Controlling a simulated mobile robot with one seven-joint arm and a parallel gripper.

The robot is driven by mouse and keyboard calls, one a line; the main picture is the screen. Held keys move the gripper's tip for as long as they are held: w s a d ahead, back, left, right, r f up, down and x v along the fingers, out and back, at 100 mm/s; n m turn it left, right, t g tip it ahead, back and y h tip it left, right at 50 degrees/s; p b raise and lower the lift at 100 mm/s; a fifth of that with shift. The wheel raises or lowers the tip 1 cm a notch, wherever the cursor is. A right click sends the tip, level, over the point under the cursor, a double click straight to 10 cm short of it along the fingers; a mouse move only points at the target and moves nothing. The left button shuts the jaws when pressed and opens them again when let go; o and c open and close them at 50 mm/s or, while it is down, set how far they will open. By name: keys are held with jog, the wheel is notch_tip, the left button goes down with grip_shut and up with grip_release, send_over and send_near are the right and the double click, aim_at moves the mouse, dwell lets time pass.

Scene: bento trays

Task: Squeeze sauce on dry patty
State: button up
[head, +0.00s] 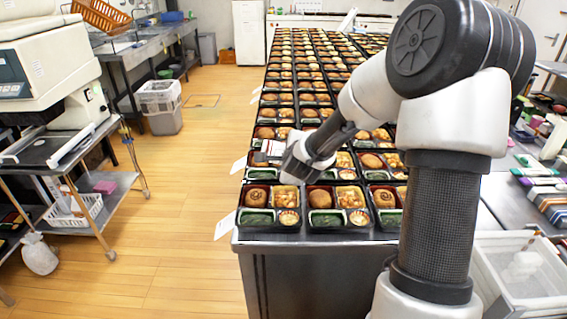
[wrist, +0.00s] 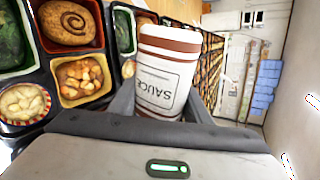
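My gripper (head: 284,160) is shut on a white sauce bottle with brown bands (head: 270,147), above the trays near the front left of the table. In the wrist view the sauce bottle (wrist: 165,75) lies between both fingers, its SAUCE label upside down. In the front row, the left patty (head: 257,195) and right patty (head: 384,198) carry dark sauce marks. The middle patty (head: 320,198) looks plain and dry. The wrist view shows a patty with a brown sauce spiral (wrist: 68,22). The bottle's nozzle is hidden.
Many black bento trays (head: 349,225) fill the long metal table (head: 300,241) in rows. Cards stick out along its left edge. A cart with a machine (head: 50,85) stands left, with clear wooden floor between. A clear bin (head: 520,270) stands at right.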

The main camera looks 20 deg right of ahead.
jog(key=d+f+m+t+y+b, duration=0.1)
jog(key=m+y, duration=0.1)
jog(key=d+f+m+t+y, duration=0.1)
jog(key=d+f+m, duration=0.1)
jog(key=m, duration=0.1)
jog(key=shift+s+y+b, duration=0.35)
jog(key=shift+s+y, duration=0.05)
jog(key=shift+s+d, duration=0.1)
jog(key=shift+s, duration=0.05)
dwell(0.7)
jog(key=c, duration=0.4)
jog(key=shift+w, duration=0.4)
jog(key=shift+c, duration=0.2)
jog(key=shift+s+p, duration=0.15)
jog(key=shift+p, duration=0.15)
